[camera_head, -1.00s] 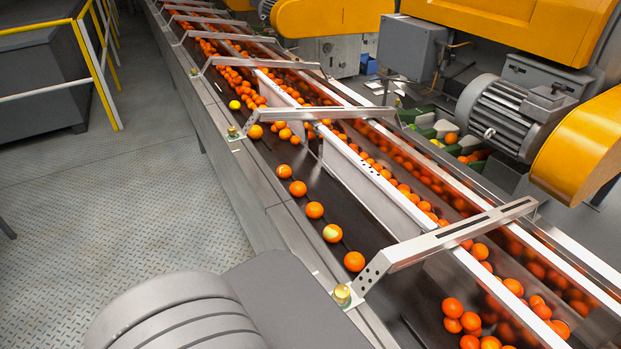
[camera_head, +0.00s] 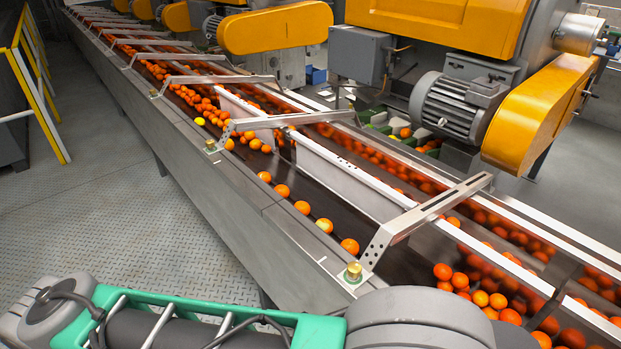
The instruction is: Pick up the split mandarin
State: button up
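A row of mandarins lies along the near lane of the dark conveyor belt. One of them (camera_head: 325,225) has a pale yellowish patch on top and looks like the split mandarin, though it is too small to be sure. A plain orange mandarin (camera_head: 349,245) lies just right of it, nearer the metal bracket, and another (camera_head: 302,207) lies just left of it. My gripper is not in view; only links of my arm show along the bottom edge.
A slanted metal bracket (camera_head: 425,217) crosses the belt right of the row. A pale divider (camera_head: 340,164) separates the near lane from denser fruit behind. The conveyor's grey side wall (camera_head: 245,235) faces open floor (camera_head: 110,200). A motor (camera_head: 455,108) and yellow housings stand beyond.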

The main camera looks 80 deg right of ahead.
aim_at(265, 176)
jog(key=z, duration=1.4)
jog(key=i, duration=1.45)
jog(key=u, duration=0.1)
